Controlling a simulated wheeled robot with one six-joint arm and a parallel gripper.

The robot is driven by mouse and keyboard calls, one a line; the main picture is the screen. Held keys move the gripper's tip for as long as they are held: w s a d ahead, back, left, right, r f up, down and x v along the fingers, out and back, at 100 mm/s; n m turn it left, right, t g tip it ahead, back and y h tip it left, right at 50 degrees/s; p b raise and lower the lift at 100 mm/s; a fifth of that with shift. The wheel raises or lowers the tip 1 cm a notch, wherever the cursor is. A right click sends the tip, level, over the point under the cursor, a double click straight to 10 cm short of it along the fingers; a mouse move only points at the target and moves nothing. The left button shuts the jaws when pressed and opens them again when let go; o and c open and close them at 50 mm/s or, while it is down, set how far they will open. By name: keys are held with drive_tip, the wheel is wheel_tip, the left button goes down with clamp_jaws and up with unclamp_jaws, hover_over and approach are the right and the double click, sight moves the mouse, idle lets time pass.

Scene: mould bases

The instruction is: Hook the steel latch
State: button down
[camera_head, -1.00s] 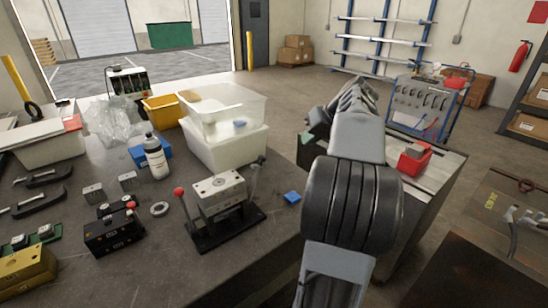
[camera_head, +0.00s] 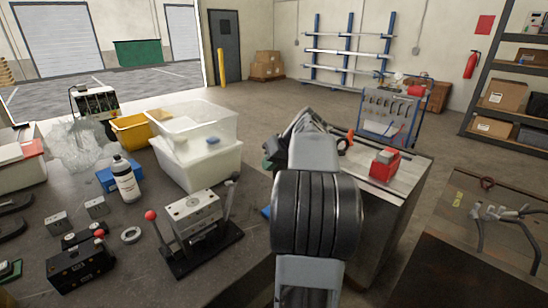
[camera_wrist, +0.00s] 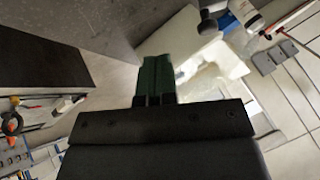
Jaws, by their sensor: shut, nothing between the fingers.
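A steel mould block (camera_head: 193,208) sits on a black base plate on the dark bench, with a red-ball lever (camera_head: 151,216) at its left and a dark lever (camera_head: 231,190) at its right. A smaller black mould block (camera_head: 80,265) with a red ball stands to its front left. I cannot make out which part is the steel latch. In the wrist view my gripper (camera_wrist: 157,70) shows its green fingers shut together and empty. In the head view my arm hides most of the gripper, to the right of the steel mould block and apart from it.
Clear and white bins (camera_head: 200,165), a yellow bin (camera_head: 132,130), a white bottle (camera_head: 125,180) and a blue box stand behind the mould block. A steel ring (camera_head: 131,235) lies left of it.

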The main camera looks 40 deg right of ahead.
drive_tip(key=w+a+f+p, duration=0.1)
drive_tip(key=w+a+f, duration=0.1)
drive_tip(key=w+a, duration=0.2)
drive_tip(key=shift+w+a+f, duration=0.15)
drive_tip(key=shift+a+f, duration=0.15)
idle(0.5)
